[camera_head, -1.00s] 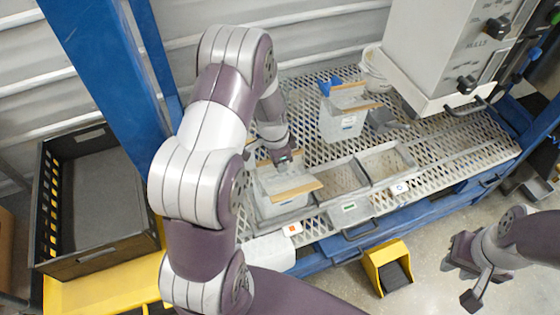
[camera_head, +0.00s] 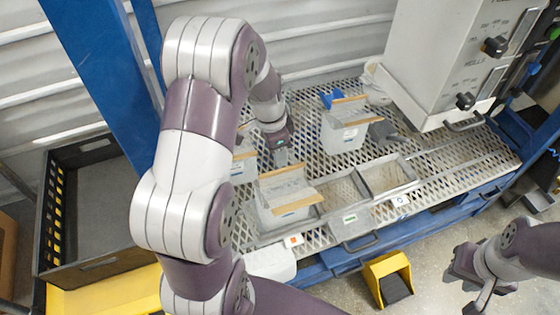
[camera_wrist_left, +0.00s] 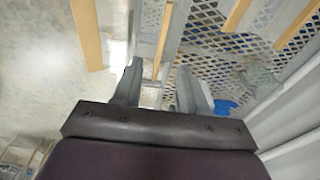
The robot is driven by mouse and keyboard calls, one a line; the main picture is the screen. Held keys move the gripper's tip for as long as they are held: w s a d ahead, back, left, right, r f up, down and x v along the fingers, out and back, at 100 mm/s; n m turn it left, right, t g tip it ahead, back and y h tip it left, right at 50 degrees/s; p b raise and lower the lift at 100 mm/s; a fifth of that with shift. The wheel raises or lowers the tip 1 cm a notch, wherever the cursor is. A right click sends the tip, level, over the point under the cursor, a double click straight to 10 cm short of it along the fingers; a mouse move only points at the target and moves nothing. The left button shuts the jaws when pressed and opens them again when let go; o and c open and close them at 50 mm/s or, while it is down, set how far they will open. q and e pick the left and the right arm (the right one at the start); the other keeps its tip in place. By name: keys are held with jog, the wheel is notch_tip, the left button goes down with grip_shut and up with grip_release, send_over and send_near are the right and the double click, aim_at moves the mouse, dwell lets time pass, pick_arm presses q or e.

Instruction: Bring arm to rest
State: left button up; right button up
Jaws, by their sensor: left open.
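My left arm reaches in from the left in the head view, with its gripper (camera_head: 279,156) above the perforated bench behind the front clear bin (camera_head: 270,215). In the left wrist view the left gripper's two fingers (camera_wrist_left: 160,88) stand apart with nothing between them. My right gripper (camera_head: 472,282) hangs at the lower right over the floor, clear of the bench. Its two fingers look spread and empty.
The perforated bench (camera_head: 440,160) holds another clear bin (camera_head: 342,138) at the back, a third (camera_head: 243,168) partly behind my arm, and a grey tray (camera_head: 385,178). A grey hopper machine (camera_head: 440,60) stands right. A black crate (camera_head: 100,200) and blue post (camera_head: 95,70) are left.

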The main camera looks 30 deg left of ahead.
pick_arm(q)
jog(key=shift+s+r, duration=0.1)
jog(key=shift+r, duration=0.55)
jog(key=shift+n, duration=0.5)
jog(key=s+d+r+n+p, duration=0.7)
jog(key=s+d+r+p, duration=0.2)
jog(key=r, duration=0.5)
jog(key=s+p, duration=0.2)
jog(key=s, duration=0.1)
jog(key=shift+s+y, duration=0.15)
jog(key=shift+y, duration=0.25)
jog(key=shift+s+d, duration=0.1)
